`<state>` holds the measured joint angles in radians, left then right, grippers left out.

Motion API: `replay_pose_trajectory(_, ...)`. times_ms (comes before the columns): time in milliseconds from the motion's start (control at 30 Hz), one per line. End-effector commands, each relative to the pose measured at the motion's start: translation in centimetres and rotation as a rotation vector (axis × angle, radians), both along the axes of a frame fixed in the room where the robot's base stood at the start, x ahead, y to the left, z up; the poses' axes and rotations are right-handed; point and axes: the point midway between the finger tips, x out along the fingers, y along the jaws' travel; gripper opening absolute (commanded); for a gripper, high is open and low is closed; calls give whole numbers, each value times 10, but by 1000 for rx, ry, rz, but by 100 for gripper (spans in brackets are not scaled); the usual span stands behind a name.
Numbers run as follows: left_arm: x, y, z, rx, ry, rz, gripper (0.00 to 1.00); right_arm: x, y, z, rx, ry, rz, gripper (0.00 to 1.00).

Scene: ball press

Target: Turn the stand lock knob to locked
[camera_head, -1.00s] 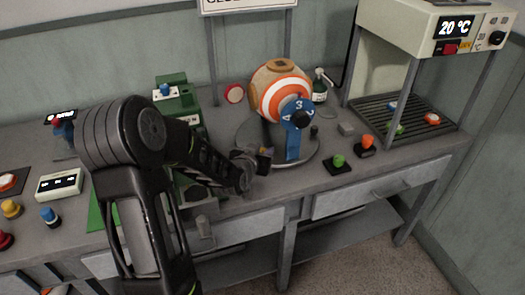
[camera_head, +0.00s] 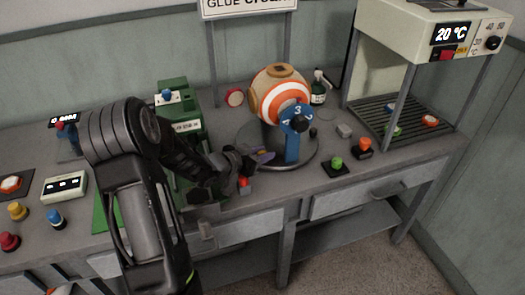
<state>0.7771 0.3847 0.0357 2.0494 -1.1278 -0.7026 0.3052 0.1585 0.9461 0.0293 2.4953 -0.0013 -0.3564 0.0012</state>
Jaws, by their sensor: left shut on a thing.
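The ball stand has a round grey base (camera_head: 300,160) and a blue bracket (camera_head: 292,147) with white numbers. A black knob (camera_head: 300,123) sits on the bracket's face. An orange and white ball (camera_head: 279,94) rests on the stand. My left gripper (camera_head: 254,159) is low at the left edge of the base, apart from the black knob. It is shut on a small purple piece (camera_head: 264,156), whose identity and lock position I cannot tell. My right gripper is out of view.
A green machine (camera_head: 180,111) stands behind my left arm. A red button (camera_head: 243,182) is just below my gripper. Green (camera_head: 336,162) and orange (camera_head: 365,143) buttons lie to the right. A heater unit (camera_head: 462,35) stands at the back right.

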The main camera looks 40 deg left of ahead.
Motion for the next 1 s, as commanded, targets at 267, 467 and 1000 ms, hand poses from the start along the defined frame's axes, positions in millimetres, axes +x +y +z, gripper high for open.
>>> replay_pose_trajectory(267, 1, 0, 2, 2, -5, 0, 45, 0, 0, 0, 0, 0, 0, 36)
replay_pose_trajectory(467, 1, 0, 1, 1, -3, 1, 52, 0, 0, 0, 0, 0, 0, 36)
replay_pose_trajectory(1000, 1, 0, 51, 4, -5, -1, 52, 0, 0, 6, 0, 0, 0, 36)
